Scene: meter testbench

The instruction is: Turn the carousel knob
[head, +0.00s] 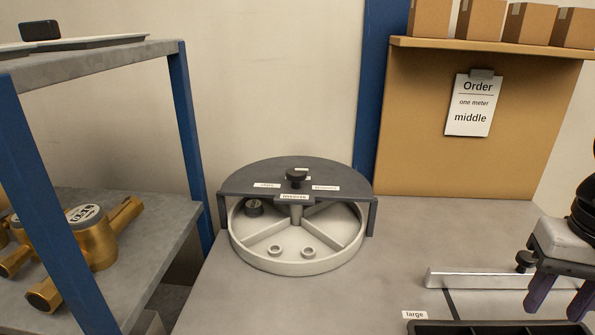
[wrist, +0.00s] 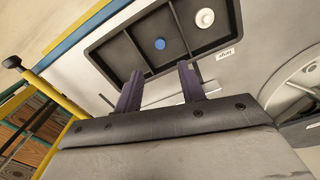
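The carousel (head: 347,262) is a round white tray with dividing walls on the grey bench, partly covered by a dark half-round plate (head: 250,177). The black carousel knob (head: 296,176) stands on top of that plate at its middle. Small round parts lie in the tray, one dark (head: 254,207) and two pale at the front. My gripper (head: 558,300) is at the far right of the head view, well apart from the knob. In the wrist view my gripper's two fingers (wrist: 160,88) are spread with nothing between them. The carousel's edge (wrist: 290,82) shows at the right there.
A black compartment tray (wrist: 208,53) holds a blue and a white round part. A metal rail (head: 500,281) lies on the bench. A shelf with brass meters (head: 92,240) and a blue post (head: 188,135) stand at left. An order card (head: 471,104) reads "one meter middle".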

